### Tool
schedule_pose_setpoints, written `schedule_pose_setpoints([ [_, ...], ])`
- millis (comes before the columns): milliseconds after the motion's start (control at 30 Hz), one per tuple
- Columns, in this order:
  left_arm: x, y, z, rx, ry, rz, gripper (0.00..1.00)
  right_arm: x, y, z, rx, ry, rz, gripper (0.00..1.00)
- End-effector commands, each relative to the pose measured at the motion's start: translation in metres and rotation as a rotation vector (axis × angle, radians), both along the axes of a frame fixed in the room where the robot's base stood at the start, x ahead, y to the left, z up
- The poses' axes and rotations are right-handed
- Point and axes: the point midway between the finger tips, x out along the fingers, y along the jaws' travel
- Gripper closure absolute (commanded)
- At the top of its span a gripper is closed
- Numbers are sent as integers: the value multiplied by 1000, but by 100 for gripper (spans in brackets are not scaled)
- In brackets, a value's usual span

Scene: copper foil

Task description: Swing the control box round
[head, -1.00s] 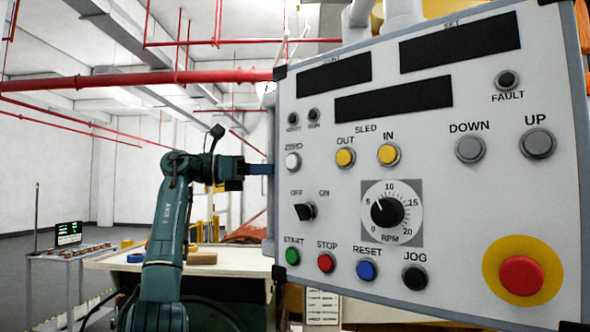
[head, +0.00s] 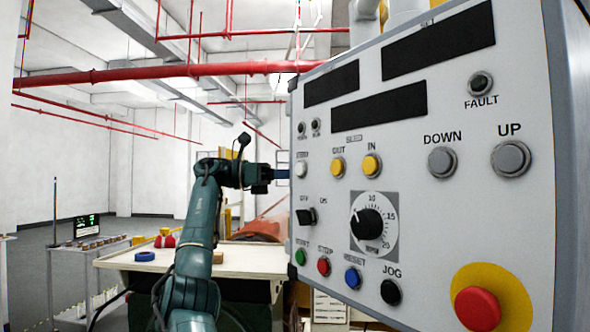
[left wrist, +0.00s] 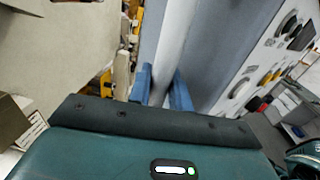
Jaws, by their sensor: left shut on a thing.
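The control box (head: 440,210) fills the right half of the head view, its grey face with buttons, dial and dark displays turned at an angle, the right side nearer me. A strip of its right side wall shows. My left gripper (head: 281,174) is at the box's far left edge. In the left wrist view the blue fingers of my left gripper (left wrist: 160,88) are shut on a pale upright bar (left wrist: 175,45) along the box's edge, with the buttoned face to the right. My right gripper is in neither view.
A pale workbench (head: 150,262) with a blue ring (head: 145,256) and small blocks stands behind my left arm. A small side table (head: 85,254) with a green-lit screen (head: 87,226) is at the far left. Open floor lies beyond. Red pipes run overhead.

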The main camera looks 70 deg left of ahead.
Motion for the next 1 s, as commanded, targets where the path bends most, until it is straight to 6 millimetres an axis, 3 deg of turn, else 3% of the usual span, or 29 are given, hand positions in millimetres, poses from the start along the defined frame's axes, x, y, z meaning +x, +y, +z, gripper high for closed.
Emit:
schedule_pose_setpoints([
  [867, 7, 9, -2, -1, 4, -54, 100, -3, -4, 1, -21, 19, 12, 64],
  [900, 7, 9, -2, -1, 4, -54, 79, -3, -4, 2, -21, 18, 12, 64],
  [1000, 7, 9, -2, -1, 3, -55, 70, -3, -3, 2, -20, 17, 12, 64],
])
